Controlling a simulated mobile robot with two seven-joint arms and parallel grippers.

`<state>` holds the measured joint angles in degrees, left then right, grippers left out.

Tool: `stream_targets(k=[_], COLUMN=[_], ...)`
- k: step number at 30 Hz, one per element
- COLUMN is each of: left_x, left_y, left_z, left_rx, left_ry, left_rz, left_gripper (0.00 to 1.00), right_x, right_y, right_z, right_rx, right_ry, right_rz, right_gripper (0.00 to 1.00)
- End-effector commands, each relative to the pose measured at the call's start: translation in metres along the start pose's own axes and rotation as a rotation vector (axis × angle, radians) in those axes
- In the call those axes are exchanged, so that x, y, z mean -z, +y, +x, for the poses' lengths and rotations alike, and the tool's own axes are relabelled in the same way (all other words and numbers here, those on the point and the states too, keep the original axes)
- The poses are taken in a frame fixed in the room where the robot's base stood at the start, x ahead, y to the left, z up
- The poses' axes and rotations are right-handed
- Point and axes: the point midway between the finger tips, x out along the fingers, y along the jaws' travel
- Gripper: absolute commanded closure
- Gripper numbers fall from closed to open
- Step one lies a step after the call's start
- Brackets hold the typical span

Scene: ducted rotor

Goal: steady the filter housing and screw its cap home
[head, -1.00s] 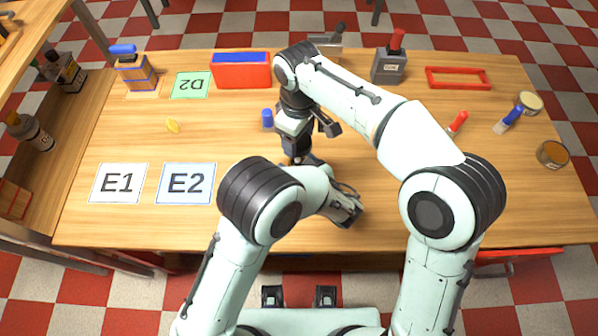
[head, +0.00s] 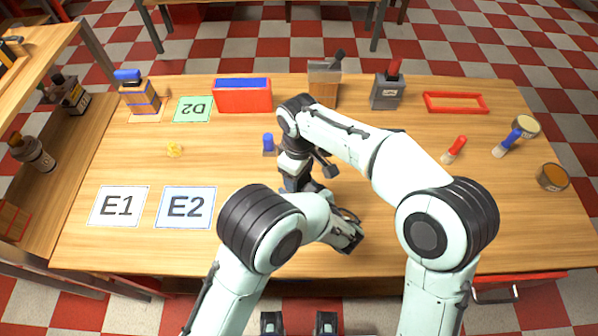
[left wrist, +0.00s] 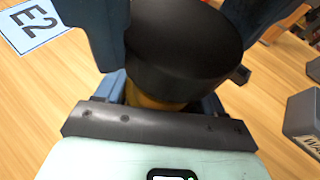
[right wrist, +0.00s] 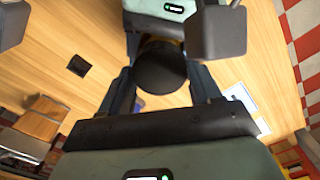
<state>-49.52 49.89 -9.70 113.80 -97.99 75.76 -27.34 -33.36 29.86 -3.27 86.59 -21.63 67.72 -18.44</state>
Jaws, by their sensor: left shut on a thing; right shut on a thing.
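The black round cap (left wrist: 185,45) sits on top of the amber filter housing (left wrist: 150,97), of which only a small part shows below it in the left wrist view. My left gripper (left wrist: 165,88) is shut on the housing, beneath the cap. My right gripper (right wrist: 162,75) is shut on the cap (right wrist: 160,68), with a finger on either side of it in the right wrist view. In the head view the right hand (head: 298,180) points down at the middle of the table, and my left forearm hides the housing and cap. I cannot tell how far the cap is threaded.
A blue-topped piece (head: 268,143) stands near the right hand. A red bin (head: 243,96), grey box (head: 387,92) and red frame (head: 456,103) line the back.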

Motion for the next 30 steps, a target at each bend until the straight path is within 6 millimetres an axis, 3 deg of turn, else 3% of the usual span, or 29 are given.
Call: stream_targets(k=[9, 30], left_x=[0.0, -0.001], left_y=[0.0, 0.0], left_z=[0.0, 0.0], left_rx=[0.001, 0.0], left_ry=[-0.001, -0.001], left_rz=[-0.001, -0.001], left_gripper=[0.87, 0.87], right_x=[-0.001, -0.001], right_y=[0.0, 0.0], right_z=[0.017, 0.02], right_rx=[0.002, 0.001], right_ry=[-0.002, -0.002], right_rz=[0.0, 0.0], right_gripper=[0.67, 0.67])
